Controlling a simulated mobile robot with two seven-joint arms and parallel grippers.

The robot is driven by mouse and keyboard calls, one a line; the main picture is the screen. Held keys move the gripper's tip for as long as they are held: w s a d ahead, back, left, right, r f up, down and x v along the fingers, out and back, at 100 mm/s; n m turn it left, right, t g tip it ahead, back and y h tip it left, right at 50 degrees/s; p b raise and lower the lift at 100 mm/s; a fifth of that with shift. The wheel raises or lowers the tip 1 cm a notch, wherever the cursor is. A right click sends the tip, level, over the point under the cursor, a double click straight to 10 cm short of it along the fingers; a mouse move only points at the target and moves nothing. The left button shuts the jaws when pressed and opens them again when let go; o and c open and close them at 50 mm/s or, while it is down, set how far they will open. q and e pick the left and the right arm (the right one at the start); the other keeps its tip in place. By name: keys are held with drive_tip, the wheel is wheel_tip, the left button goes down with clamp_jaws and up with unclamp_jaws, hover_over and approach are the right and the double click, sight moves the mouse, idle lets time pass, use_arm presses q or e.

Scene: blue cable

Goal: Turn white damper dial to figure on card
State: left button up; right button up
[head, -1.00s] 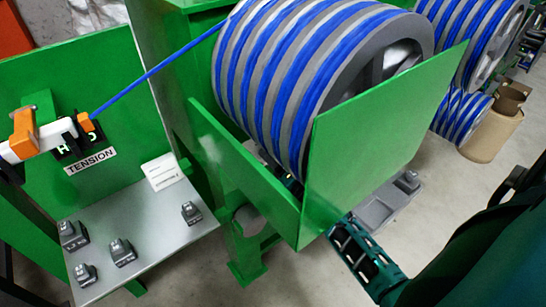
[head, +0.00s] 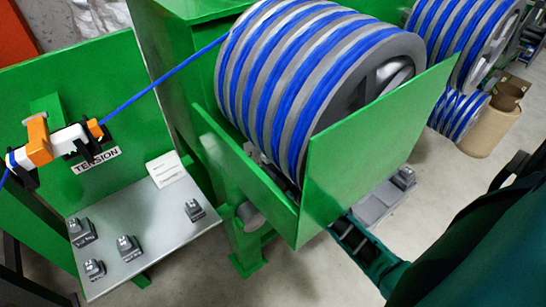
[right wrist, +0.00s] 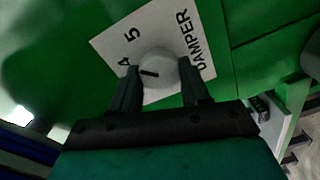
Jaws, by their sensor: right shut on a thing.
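The white damper dial (right wrist: 158,70) sits on a white plate (right wrist: 190,20) lettered DAMPER, on a green panel in the right wrist view. Figures 4 and 5 show at the plate's upper left; the rest is covered. A dark mark on the dial lies on its left side, roughly toward the 4. My right gripper (right wrist: 160,88) is shut on the dial, one finger on each side. In the head view its fingertips and the dial are hidden behind the green plate. A white card (head: 166,169) stands on the grey shelf; its print is too small to read. My left gripper is not in view.
A large blue-and-grey cable drum (head: 310,85) fills the middle behind a green plate (head: 375,150). A blue cable (head: 165,75) runs left to a white-and-orange piece (head: 55,142) above the TENSION label. Several small grey blocks stand on the shelf (head: 150,225).

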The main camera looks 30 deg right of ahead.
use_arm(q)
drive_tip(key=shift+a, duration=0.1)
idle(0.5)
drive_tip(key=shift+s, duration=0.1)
use_arm(e)
drive_tip(key=o, duration=1.1)
drive_tip(key=shift+c, duration=0.2)
use_arm(q)
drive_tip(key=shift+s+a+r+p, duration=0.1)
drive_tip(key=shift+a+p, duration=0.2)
drive_tip(key=shift+p, duration=0.2)
use_arm(e)
drive_tip(key=s+d, duration=0.1)
drive_tip(key=s, duration=1.2)
drive_tip(key=shift+r, duration=0.15)
use_arm(q)
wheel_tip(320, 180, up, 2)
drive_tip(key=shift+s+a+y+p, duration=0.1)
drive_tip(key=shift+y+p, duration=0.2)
drive_tip(key=shift+p, duration=0.9)
use_arm(e)
drive_tip(key=s+a+f+m+g, duration=0.1)
drive_tip(key=s+a+m+g, duration=0.1)
drive_tip(key=a+m, duration=0.4)
drive_tip(key=s+a+m+g, duration=0.2)
drive_tip(key=a+m+g, duration=0.2)
drive_tip(key=a+m, duration=0.3)
drive_tip(key=shift+s+f+g, duration=0.35)
drive_tip(key=shift+f+g, duration=0.05)
